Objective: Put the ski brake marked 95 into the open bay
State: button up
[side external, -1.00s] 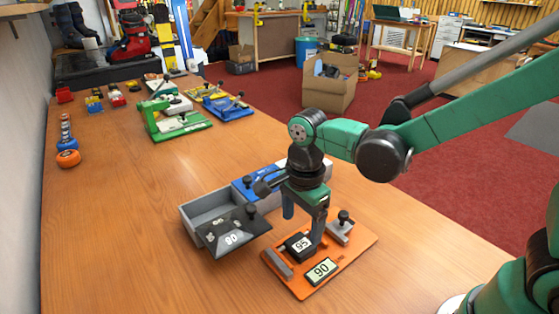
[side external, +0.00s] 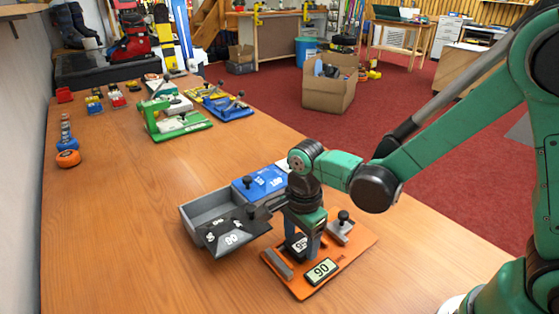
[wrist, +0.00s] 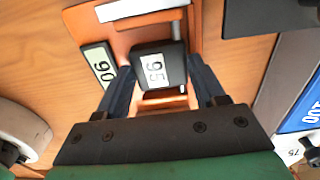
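The ski brake marked 95 (side external: 297,247) is a small dark block with a white label. It sits on the orange plate (side external: 295,287), and its label also shows in the wrist view (wrist: 153,70). My gripper (side external: 302,238) is down over it. In the wrist view my two fingers (wrist: 160,78) lie against both sides of the block and look shut on it. The fingers partly cover the block in the side view. The open bay (side external: 208,209) is an empty-looking grey compartment left of my gripper. Its dark lid (side external: 236,233) hangs toward the front, with small white numbers.
A blue lid (side external: 262,182) covers the bay behind the open one. Green and blue fixtures (side external: 182,125) stand farther back. The bench's left front is clear.

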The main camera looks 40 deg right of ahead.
aim_at(300, 240)
jog(key=shift+c, duration=1.1)
jog(key=shift+r, duration=3)
jog(key=shift+w+d+r+n, duration=0.3)
jog(key=shift+w+r+n, duration=0.1)
jog(key=shift+n, duration=0.3)
jog(key=w+d+r+n, duration=0.25)
jog(key=r+n, duration=0.25)
jog(key=n, duration=0.3)
jog(key=w+d+r+n, duration=0.1)
jog(key=d+r+n, duration=0.3)
jog(key=n, duration=0.5)
jog(key=shift+w+a+f+n+t+y, duration=0.1)
jog(key=shift+w+a+f+n+t, duration=0.2)
jog(key=shift+w+a+f+n, duration=2)
jog(key=shift+w+a+f+n+t+y, duration=0.1)
jog(key=shift+w+a+f+n+t, duration=0.2)
jog(key=shift+w+a+f+n, duration=1.95)
jog(key=shift+w+a+f+n+t+y, duration=0.1)
jog(key=shift+w+a+f+n+t, duration=0.5)
jog(key=shift+a+n, duration=3.05)
